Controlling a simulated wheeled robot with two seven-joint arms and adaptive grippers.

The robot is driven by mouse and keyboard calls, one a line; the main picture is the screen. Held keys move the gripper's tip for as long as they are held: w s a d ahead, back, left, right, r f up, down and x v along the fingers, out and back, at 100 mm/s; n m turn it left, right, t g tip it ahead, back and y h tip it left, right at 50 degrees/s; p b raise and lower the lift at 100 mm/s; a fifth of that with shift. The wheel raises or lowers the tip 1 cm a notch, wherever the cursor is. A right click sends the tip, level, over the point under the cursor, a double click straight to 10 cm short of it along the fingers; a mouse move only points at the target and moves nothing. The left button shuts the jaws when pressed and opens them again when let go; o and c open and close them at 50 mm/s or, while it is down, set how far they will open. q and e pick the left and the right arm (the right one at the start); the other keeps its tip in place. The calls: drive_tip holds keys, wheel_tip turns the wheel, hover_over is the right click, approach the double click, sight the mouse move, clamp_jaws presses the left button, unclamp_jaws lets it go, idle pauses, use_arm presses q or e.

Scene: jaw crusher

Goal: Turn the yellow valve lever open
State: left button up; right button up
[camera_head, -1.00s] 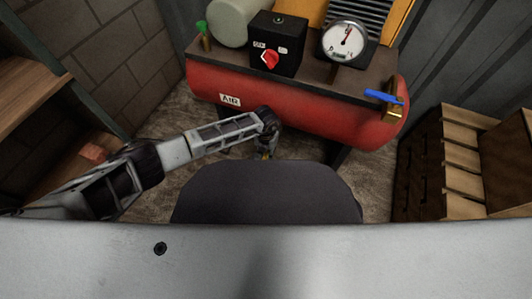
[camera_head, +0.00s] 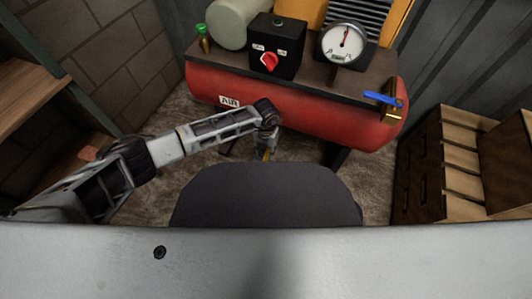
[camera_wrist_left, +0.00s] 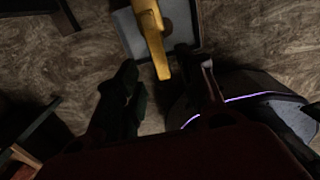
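The yellow valve lever (camera_wrist_left: 151,35) shows in the left wrist view, reaching down from the top with its end near the gap between my left fingertips. It sits over a grey square plate (camera_wrist_left: 127,32). My left gripper (camera_wrist_left: 168,68) is open, with one dark finger on each side of the lever's end. I cannot tell whether either finger touches it. In the head view my left gripper (camera_head: 267,144) hangs low in front of the red tank, with a little yellow showing at it. My right gripper is not in view.
A red air tank (camera_head: 290,115) stands ahead, carrying a black box with a red knob (camera_head: 269,62), a gauge (camera_head: 342,43) and a blue-handled valve (camera_head: 383,98). Wooden drawers (camera_head: 440,165) stand at right, shelves (camera_head: 30,75) at left. Brown floor shows between.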

sight(266, 158)
use_arm(q)
wheel_tip(266, 158, up, 8)
drive_tip(key=shift+f, duration=0.2)
drive_tip(key=shift+s, duration=0.1)
idle(0.7)
